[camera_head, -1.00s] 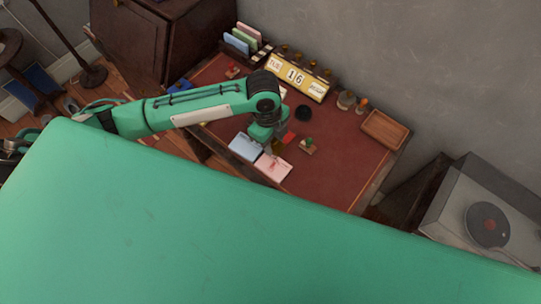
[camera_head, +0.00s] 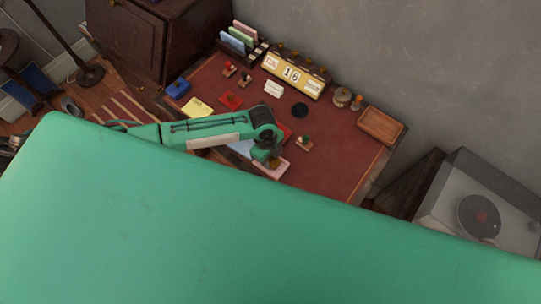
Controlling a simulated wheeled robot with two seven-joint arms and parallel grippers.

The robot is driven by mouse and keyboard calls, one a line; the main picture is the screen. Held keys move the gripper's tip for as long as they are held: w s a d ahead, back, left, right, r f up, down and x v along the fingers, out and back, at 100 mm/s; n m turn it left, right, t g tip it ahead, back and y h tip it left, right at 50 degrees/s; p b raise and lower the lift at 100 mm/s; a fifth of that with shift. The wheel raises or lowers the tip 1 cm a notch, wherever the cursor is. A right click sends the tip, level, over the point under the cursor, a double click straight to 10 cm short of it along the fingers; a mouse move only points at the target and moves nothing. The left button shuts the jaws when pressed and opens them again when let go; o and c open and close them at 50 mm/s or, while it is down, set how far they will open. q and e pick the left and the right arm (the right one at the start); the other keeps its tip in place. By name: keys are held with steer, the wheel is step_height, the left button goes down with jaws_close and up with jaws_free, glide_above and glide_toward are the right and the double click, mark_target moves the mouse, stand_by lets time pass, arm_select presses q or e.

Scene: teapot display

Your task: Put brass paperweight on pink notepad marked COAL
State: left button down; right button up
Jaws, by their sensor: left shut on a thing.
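The pink notepad (camera_head: 284,168) lies on the red desk top, right of a pale blue notepad (camera_head: 241,148). My arm partly covers both, and I cannot read any marking on the pink one. My left gripper (camera_head: 272,160) is over the pink notepad, pointing down. It is shut on a small brownish-gold thing, which looks like the brass paperweight (camera_head: 276,163). The gripper hides much of it, and I cannot tell whether it touches the pad. My right gripper is not in view.
A small stamp with a green knob (camera_head: 305,142) stands just right of the pad. A yellow notepad (camera_head: 197,107), a yellow calendar (camera_head: 292,75) and a wooden tray (camera_head: 380,125) are farther out. The desk's right front (camera_head: 335,165) is clear.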

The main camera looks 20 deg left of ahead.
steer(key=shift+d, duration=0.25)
arm_select(q)
steer(key=c, duration=0.9)
jaws_free()
steer(key=shift+f, duration=0.1)
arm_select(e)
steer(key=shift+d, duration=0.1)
arm_select(q)
steer(key=shift+r, duration=0.5)
steer(key=r, duration=0.3)
steer(key=a+r+b, duration=0.1)
steer(key=r, duration=0.3)
steer(key=r+b, duration=0.1)
steer(key=r, duration=0.3)
steer(key=shift+w+a+r, duration=0.1)
steer(key=shift+w+a, duration=0.2)
steer(key=shift+a, duration=0.05)
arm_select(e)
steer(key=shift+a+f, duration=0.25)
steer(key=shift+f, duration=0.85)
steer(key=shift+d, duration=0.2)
